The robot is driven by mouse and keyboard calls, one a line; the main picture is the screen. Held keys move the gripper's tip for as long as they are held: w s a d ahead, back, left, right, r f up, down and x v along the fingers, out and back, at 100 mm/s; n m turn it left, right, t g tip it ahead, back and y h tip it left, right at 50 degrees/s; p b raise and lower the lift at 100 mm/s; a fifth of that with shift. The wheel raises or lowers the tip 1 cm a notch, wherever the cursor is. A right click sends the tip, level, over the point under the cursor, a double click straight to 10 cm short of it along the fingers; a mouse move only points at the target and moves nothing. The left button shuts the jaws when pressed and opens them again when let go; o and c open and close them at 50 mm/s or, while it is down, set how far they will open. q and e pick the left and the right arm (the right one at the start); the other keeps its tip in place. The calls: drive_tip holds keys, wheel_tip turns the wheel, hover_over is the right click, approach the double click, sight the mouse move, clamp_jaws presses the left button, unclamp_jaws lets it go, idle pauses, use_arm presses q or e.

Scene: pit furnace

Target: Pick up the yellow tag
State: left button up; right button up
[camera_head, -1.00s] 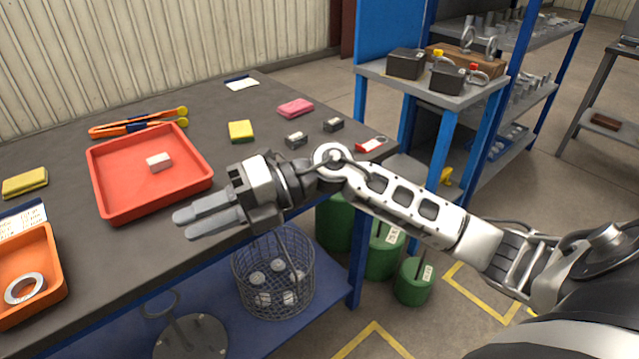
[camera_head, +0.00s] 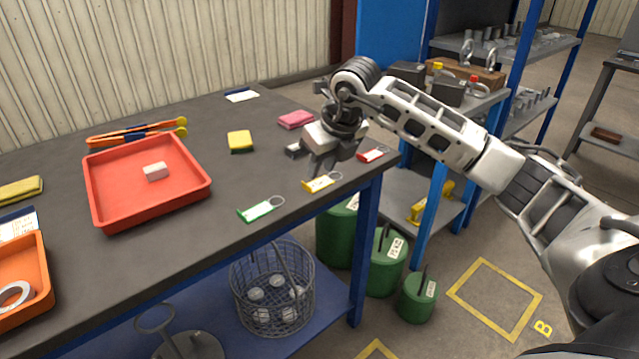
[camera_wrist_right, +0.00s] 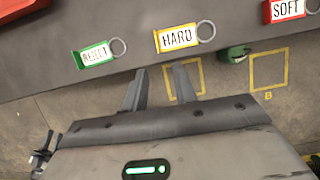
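The yellow tag (camera_head: 317,184) lies flat near the front edge of the dark table, with a metal ring at its right end. In the right wrist view the yellow tag (camera_wrist_right: 175,39) reads HARD and lies just beyond my fingertips. My right gripper (camera_head: 324,168) points down just behind the tag in the head view. In the right wrist view my right gripper (camera_wrist_right: 159,78) is open, with an empty gap between its fingers. I cannot tell its exact height above the table. My left gripper is out of view.
A green tag (camera_head: 257,211) lies left of the yellow one, a red tag (camera_head: 371,155) to its right. A small dark block (camera_head: 294,150) sits beside my right gripper. A red tray (camera_head: 105,215), yellow sponge (camera_head: 240,141) and pink block (camera_head: 296,119) are farther left and back.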

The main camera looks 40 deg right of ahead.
sight(312, 189)
drive_tip(key=shift+p+x, duration=0.3)
drive_tip(key=shift+x, duration=3.1)
drive_tip(key=shift+a+r, duration=0.1)
clamp_jaws()
